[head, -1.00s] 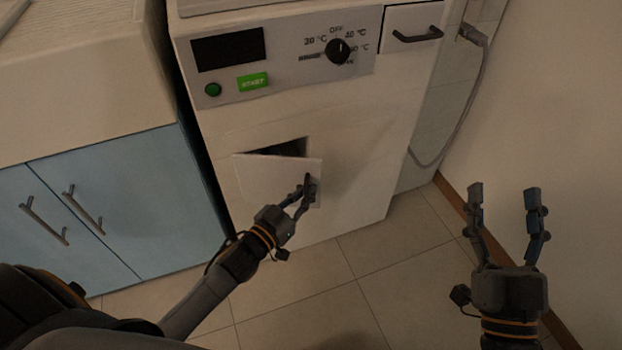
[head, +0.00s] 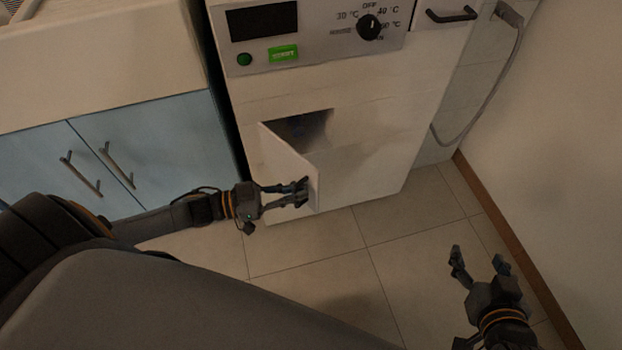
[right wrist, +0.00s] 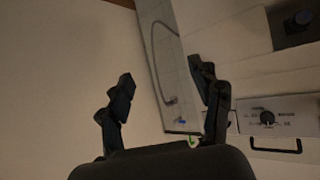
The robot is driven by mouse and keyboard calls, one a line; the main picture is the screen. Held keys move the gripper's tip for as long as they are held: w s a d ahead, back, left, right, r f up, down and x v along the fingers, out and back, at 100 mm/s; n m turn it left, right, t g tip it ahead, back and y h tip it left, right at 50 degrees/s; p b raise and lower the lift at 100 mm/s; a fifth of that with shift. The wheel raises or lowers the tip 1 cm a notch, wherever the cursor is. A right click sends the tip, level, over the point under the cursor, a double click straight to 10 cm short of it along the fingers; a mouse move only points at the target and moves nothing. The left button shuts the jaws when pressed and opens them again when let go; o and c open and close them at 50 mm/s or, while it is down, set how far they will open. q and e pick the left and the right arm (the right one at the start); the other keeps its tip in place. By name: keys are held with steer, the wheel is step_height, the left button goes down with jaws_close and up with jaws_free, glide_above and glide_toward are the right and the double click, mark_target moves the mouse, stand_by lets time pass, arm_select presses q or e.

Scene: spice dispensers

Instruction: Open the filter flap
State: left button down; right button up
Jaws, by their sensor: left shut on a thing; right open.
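The filter flap (head: 287,160) is a white panel low on the front of the white washing machine (head: 370,150). It is swung out from the front, with its hinge side at the left, and a dark opening (head: 300,128) shows behind it. My left gripper (head: 302,191) is shut on the flap at its free right edge; the exact contact is partly hidden by the fingers. My right gripper (head: 480,258) is open and empty over the floor at the lower right. Its open fingers also show in the right wrist view (right wrist: 165,95).
A blue cabinet (head: 150,145) with metal handles stands left of the machine. A wall (head: 570,130) with brown skirting and a grey hose (head: 490,95) lies to the right. The tiled floor (head: 310,245) in front is clear.

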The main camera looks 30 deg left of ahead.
arm_select(q)
steer(key=s+a+m+g+h+b, duration=0.3)
steer(key=s+a+m+g+b, duration=0.2)
steer(key=s+a+m+g, duration=0.2)
steer(key=shift+a+r+g+h, duration=0.15)
steer(key=shift+a+g+h, duration=0.25)
steer(key=shift+a+g, duration=1.15)
arm_select(e)
steer(key=a+r+t+y, duration=0.3)
steer(key=r+t, duration=1.1)
steer(key=r, duration=0.7)
steer(key=shift+s+r+n+y, duration=0.25)
steer(key=shift+s+n+y, duration=0.05)
steer(key=shift+y, duration=0.5)
arm_select(q)
steer(key=shift+a, duration=0.15)
steer(key=c, duration=1.7)
jaws_free()
steer(key=shift+s, duration=0.1)
